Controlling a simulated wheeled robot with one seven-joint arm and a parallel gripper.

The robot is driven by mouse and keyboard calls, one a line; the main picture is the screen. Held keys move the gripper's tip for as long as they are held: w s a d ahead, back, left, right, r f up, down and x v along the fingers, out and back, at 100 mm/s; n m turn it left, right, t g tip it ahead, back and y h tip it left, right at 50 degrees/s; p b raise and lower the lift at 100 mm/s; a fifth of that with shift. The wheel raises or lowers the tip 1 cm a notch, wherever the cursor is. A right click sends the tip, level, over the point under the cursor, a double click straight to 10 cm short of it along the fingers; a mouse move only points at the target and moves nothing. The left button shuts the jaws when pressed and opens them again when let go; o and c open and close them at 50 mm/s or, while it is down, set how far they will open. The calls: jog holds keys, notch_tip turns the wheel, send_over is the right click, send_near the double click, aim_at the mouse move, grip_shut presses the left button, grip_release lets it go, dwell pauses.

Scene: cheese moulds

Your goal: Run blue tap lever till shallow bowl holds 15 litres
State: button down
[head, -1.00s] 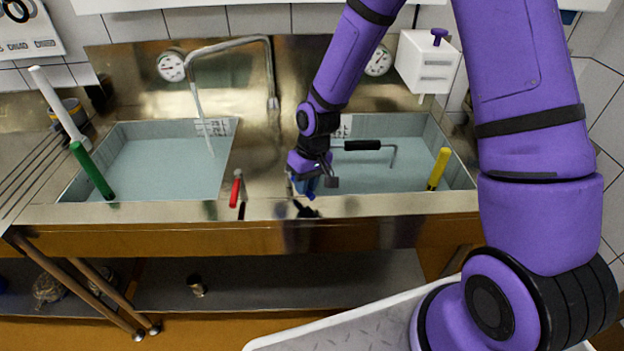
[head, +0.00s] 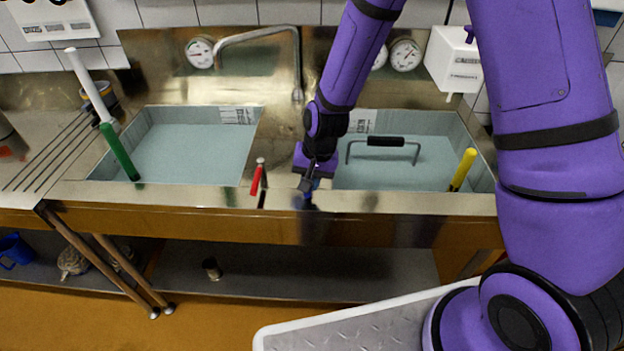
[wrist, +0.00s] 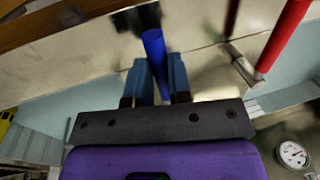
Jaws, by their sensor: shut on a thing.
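The blue tap lever (wrist: 153,45) is between the two blue fingers of my gripper (wrist: 155,75) in the wrist view. My gripper is shut on it. In the head view my gripper (head: 309,188) is at the sink's front edge, between the two basins, and mostly hides the lever. The spout (head: 255,33) reaches over the left basin (head: 135,145), and no stream shows below it. The left basin and the right basin (head: 482,150) both hold pale blue-grey water. Each has a small marked scale on its back wall, too small to read. I cannot tell which basin is shallower.
A red lever (head: 257,178) stands just left of my gripper. A green-handled rod (head: 119,152) leans at the left basin and a yellow handle (head: 463,170) at the right one. A black-handled bar (head: 385,141) spans inside the right basin. Dial gauges (head: 200,52) are on the back panel.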

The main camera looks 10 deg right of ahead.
dwell(0.3)
jog(key=c, duration=1.1)
grip_release()
jog(key=shift+o, duration=0.2)
jog(key=shift+r, duration=0.1)
notch_tip(320, 180, up, 10)
jog(key=d, duration=0.2)
jog(key=shift+s+r, duration=0.2)
jog(key=shift+s, duration=0.05)
